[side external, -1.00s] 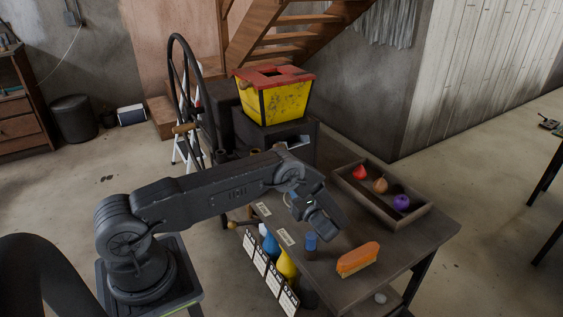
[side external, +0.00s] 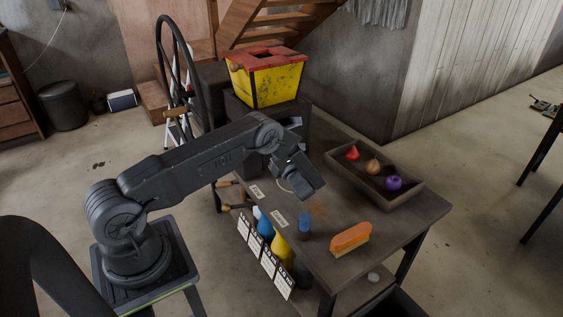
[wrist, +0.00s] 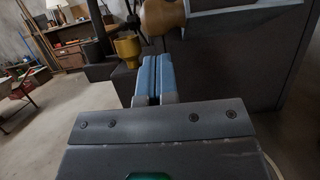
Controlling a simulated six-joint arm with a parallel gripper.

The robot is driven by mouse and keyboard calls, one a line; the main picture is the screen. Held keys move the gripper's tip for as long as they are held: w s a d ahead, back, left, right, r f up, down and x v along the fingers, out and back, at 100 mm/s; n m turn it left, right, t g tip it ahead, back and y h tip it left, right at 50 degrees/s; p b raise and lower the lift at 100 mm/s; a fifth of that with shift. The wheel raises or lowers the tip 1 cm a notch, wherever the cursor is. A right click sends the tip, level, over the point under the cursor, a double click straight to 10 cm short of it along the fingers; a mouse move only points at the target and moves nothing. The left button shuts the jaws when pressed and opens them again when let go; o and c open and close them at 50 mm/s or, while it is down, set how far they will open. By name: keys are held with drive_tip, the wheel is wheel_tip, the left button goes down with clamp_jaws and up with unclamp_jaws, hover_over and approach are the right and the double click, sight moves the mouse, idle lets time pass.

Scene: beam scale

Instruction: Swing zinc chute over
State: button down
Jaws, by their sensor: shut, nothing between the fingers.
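A pale grey metal piece, likely the zinc chute (side external: 295,122), shows at the lower front of the black machine, partly hidden by my arm. In the wrist view a grey metal strip (wrist: 245,14) runs along the top right, beside a rounded wooden knob (wrist: 163,14). I cannot tell whether the knob belongs to the chute. My gripper (wrist: 157,62) has its blue fingers shut together and empty, just below the knob in the picture. No contact is clear. In the side view my fingertips are hidden behind my wrist.
A yellow hopper with a red rim (side external: 268,80) tops the machine, beside a large black wheel (side external: 160,70). A tray (side external: 408,196) holds red, tan and purple pieces.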

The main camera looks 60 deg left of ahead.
drive_tip(key=shift+a+r, duration=0.45)
drive_tip(key=shift+r, duration=0.4)
drive_tip(key=shift+r, duration=0.15)
drive_tip(key=r+h, duration=0.1)
drive_tip(key=h, duration=0.1)
drive_tip(key=a+r+h, duration=0.1)
drive_tip(key=r+h, duration=0.2)
drive_tip(key=h, duration=0.1)
drive_tip(key=shift+a+r, duration=0.6)
drive_tip(key=shift+r, duration=0.05)
